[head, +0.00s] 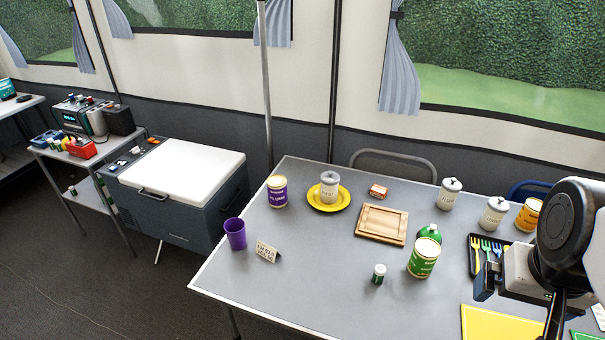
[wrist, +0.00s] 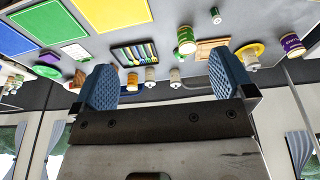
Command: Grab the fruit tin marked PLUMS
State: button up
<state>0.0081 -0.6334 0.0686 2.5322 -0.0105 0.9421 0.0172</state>
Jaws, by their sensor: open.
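The purple-labelled tin (head: 277,191), with lettering that reads PLUMS, stands upright at the back left of the grey table. In the wrist view, which is upside down, the purple tin (wrist: 291,46) shows at the right. My gripper (head: 484,283) is above the table's right part, far to the right of the tin. Its two blue fingers stand wide apart with nothing between them in the wrist view (wrist: 165,80).
A yellow plate (head: 329,204) bearing a pale canister stands just right of the tin. A purple cup (head: 235,234) and a small sign (head: 267,251) are in front. A cutting board (head: 381,225), green tin (head: 423,258) and small shaker (head: 379,274) lie between tin and gripper.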

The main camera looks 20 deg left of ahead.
dwell(0.3)
jog(key=w+a+f+n+t, duration=0.15)
jog(key=w+a, duration=0.25)
jog(key=w, duration=0.7)
jog(key=w+a+n+t, duration=0.15)
jog(key=w+a, duration=0.25)
jog(key=w, duration=0.6)
jog(key=w+a+f+n+t+y, duration=0.1)
jog(key=w+a+f, duration=0.2)
jog(key=w+a, duration=0.35)
jog(key=w+a+f+n+t+y, duration=0.1)
jog(key=w+a+f+t, duration=0.15)
jog(key=w+a, duration=0.4)
jog(key=n+y, duration=0.5)
jog(key=y, duration=0.4)
send_near(281, 186)
jog(key=shift+g, duration=0.25)
jog(key=x, duration=0.6)
jog(key=shift+r, duration=0.15)
jog(key=shift+w, duration=0.1)
